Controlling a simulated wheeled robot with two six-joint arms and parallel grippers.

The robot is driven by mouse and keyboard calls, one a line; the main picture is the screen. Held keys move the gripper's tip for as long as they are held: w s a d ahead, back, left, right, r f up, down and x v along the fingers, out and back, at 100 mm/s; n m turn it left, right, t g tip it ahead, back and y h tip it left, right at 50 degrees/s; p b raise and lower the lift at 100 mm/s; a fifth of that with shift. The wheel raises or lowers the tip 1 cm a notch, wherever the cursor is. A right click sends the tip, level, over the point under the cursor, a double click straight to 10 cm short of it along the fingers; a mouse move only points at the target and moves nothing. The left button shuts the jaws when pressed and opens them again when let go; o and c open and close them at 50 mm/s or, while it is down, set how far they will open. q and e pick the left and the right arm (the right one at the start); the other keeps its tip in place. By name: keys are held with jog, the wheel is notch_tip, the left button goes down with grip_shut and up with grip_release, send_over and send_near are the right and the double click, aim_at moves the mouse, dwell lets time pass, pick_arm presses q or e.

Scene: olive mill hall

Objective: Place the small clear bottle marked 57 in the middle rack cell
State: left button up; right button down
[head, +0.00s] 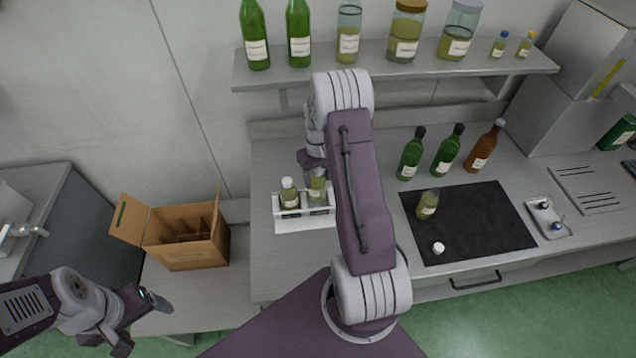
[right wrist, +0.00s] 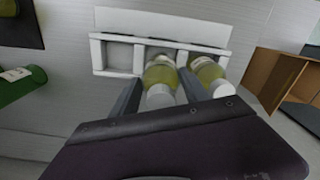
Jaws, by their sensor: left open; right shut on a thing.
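The white rack (head: 289,226) stands on the bench; it also shows in the right wrist view (right wrist: 97,55) with three cells in a row. My right gripper (head: 317,172) is shut on a small clear bottle (head: 318,188) with yellow-green liquid and a white cap, seen in the wrist view (right wrist: 160,78). Its lower end is at the middle cell; I cannot tell whether it rests on the bottom. Its marking is unreadable. A similar white-capped bottle (head: 289,195) stands in the cell beside it, left in the head view. The third cell (right wrist: 118,54) is empty. My left gripper (head: 140,318) is open and empty.
A black mat (head: 480,225) holds an open small bottle (head: 428,205) and a loose white cap (head: 438,248). Dark green and brown bottles stand behind it. A cardboard box (head: 185,250) is left of the rack. A shelf (head: 400,66) with bottles and jars hangs above.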

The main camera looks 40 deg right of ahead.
aim_at(318, 185)
notch_tip(318, 185, down, 4)
jog(key=shift+s+r+p, duration=0.1)
jog(key=shift+r+p, duration=0.1)
jog(key=shift+p, duration=0.55)
jog(key=shift+d+f, duration=0.1)
jog(key=shift+f, duration=0.15)
jog(key=c, duration=0.6)
grip_release()
jog(key=shift+o, duration=0.2)
